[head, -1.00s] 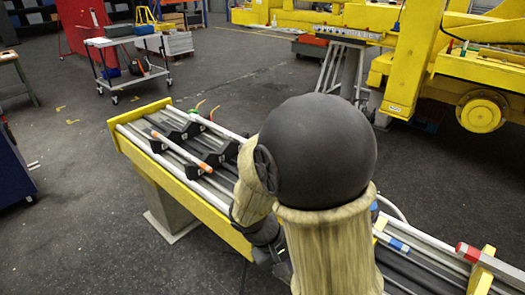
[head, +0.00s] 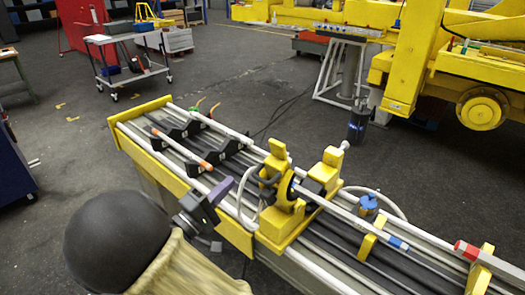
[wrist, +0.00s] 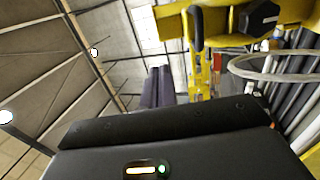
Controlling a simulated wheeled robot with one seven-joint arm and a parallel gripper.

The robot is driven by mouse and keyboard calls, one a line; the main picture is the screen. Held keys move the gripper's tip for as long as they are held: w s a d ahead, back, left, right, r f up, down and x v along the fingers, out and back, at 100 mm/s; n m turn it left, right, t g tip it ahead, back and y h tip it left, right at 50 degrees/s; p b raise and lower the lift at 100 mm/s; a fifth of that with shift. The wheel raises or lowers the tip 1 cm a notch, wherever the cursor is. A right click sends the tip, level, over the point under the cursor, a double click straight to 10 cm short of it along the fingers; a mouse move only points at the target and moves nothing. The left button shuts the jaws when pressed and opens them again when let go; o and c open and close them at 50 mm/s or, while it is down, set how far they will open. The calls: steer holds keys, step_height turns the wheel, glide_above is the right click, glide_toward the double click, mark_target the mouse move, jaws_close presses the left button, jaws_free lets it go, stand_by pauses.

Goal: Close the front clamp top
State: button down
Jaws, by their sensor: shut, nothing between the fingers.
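The yellow clamp (head: 285,222) stands across the rail bed, with yellow upright parts at its left (head: 277,160) and right (head: 331,163) and dark round parts between them. I cannot tell for sure which part is the front clamp top, or how far it is open. In the wrist view, yellow clamp parts (wrist: 218,24) with a black knob (wrist: 261,18) show at the top. My gripper (head: 226,186) is left of the clamp, above the near rail, apart from the yellow uprights. Its two purple-grey fingers show close together in the wrist view (wrist: 156,86), shut and empty.
A tube with a blue band (head: 398,243) runs right from the clamp, past a blue-capped part (head: 367,204). An orange-tipped rod (head: 185,149) lies on black holders at left. A hose (head: 392,205) loops behind.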

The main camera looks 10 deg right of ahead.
mark_target(270, 143)
steer(key=p+x, duration=0.6)
steer(key=x, duration=0.7)
steer(key=shift+d+r+p, duration=0.15)
steer(key=shift+d+p, duration=0.1)
steer(key=shift+p, duration=0.15)
steer(key=shift+w+d, duration=0.2)
steer(key=shift+d, duration=0.05)
steer(key=shift+w+d, duration=0.1)
steer(key=shift+w, duration=0.05)
